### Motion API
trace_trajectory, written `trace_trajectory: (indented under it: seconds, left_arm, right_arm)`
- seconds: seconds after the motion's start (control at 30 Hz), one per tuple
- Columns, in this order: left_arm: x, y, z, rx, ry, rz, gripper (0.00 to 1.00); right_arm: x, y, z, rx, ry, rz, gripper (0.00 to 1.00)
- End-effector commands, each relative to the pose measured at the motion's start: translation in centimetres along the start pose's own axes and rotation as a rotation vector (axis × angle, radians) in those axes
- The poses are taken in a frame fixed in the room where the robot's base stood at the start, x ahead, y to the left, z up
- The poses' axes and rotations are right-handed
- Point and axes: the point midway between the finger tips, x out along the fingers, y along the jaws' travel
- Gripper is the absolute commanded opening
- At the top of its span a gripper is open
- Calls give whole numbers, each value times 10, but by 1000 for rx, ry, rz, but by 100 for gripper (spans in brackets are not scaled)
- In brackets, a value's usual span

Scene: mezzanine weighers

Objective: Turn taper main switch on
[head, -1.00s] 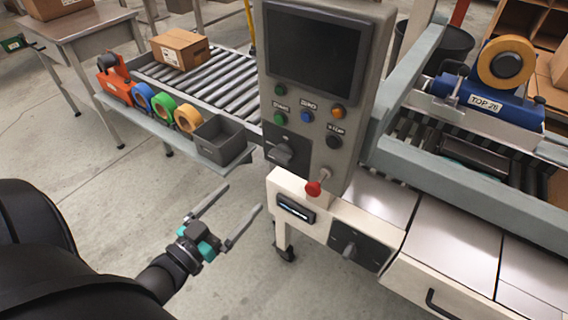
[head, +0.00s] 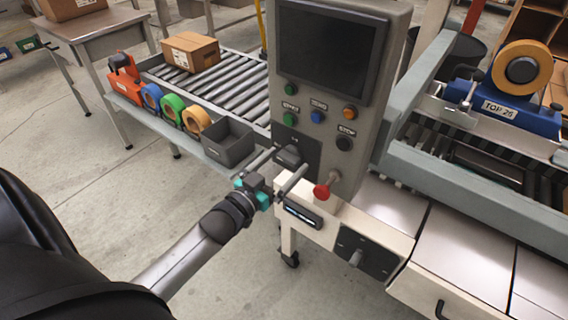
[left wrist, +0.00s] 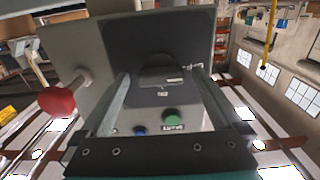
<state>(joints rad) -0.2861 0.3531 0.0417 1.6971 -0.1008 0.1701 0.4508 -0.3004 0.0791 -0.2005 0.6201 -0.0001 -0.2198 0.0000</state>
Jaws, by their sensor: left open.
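The taper's grey control panel (head: 330,110) stands upright with a dark screen. A dark rotary switch knob (head: 288,155) sits on a black plate at its lower left. In the left wrist view the knob (left wrist: 162,76) shows beyond and between the fingers, its plate seen upside down. My left gripper (head: 289,160) is open, its two fingers pointing at this knob and straddling it in the picture. Contact cannot be told. A second rotary switch (head: 355,258) sits on a black plate on the white base. Which one is the main switch cannot be read.
A red mushroom knob (head: 321,191) juts out close to the right of my gripper. Green, blue, orange and black buttons lie above the switch. A grey bin (head: 229,142) and tape rolls stand on a shelf to the left. Open floor lies below.

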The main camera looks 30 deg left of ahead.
Motion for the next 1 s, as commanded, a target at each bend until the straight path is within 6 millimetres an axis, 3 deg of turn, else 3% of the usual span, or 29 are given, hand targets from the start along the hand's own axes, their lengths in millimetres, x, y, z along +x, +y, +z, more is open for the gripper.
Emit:
trace_trajectory:
  seconds: [0.37,1.0]
  left_arm:
    - [4,0,0,1,0,0,100]
    - [4,0,0,1,0,0,28]
  right_arm:
    - [1,1,0,-1,0,2,50]
    - [1,1,0,0,0,2,50]
